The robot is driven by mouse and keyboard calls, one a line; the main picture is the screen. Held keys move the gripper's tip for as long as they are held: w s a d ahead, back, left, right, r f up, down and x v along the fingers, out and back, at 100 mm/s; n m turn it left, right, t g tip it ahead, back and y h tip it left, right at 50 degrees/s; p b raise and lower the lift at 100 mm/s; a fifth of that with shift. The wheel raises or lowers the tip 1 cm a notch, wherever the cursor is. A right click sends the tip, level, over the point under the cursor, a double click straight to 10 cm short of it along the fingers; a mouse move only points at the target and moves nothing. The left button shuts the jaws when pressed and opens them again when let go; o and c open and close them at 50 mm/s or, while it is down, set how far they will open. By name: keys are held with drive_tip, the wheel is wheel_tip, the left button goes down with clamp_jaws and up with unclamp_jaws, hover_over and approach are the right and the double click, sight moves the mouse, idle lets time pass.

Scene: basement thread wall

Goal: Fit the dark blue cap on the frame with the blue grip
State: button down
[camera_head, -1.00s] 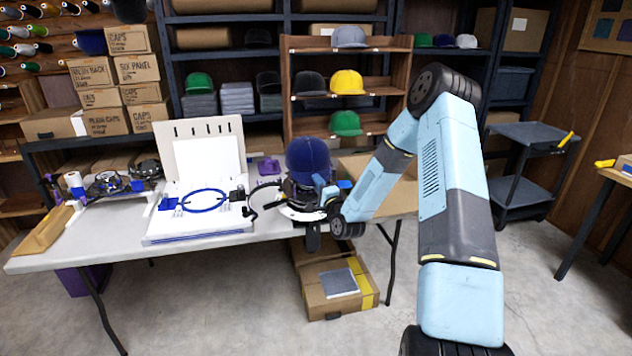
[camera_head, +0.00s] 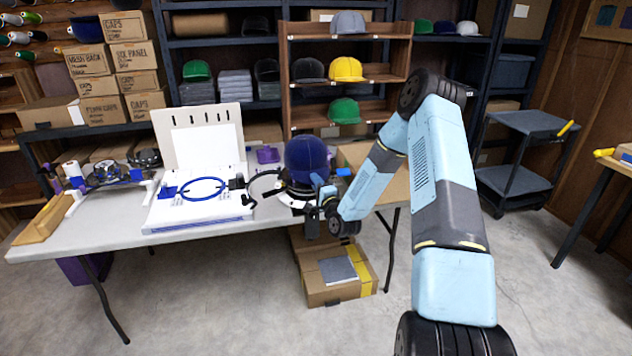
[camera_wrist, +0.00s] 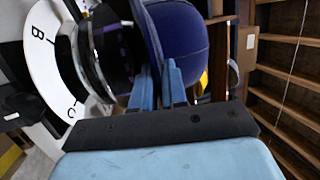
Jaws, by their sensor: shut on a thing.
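The dark blue cap (camera_head: 306,157) is at the table's right end, above a dark round frame on a white ring base (camera_head: 283,199). My gripper (camera_head: 326,190) is shut on the cap near its brim, from the right. In the wrist view the light blue fingers (camera_wrist: 160,88) pinch the brim edge of the cap (camera_wrist: 183,40). The dark cylindrical frame (camera_wrist: 112,52) is close to the left of the fingers, beside a white lettered ring (camera_wrist: 45,65). A small blue piece (camera_head: 344,172) shows right of the cap; I cannot tell whether it is the grip. The cap hides much of the frame.
A white board with a blue hoop (camera_head: 203,189) stands left of the cap. More dark frames (camera_head: 105,172) with blue parts are on a rack at the table's left. Shelves with caps (camera_head: 345,69) are behind.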

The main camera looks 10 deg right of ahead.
drive_tip(key=shift+w+f, duration=0.2)
drive_tip(key=shift+f, duration=1.15)
drive_tip(key=shift+w+f, duration=0.2)
drive_tip(key=shift+f, duration=1.1)
idle(2.1)
idle(0.3)
drive_tip(key=c, duration=1.1)
unclamp_jaws()
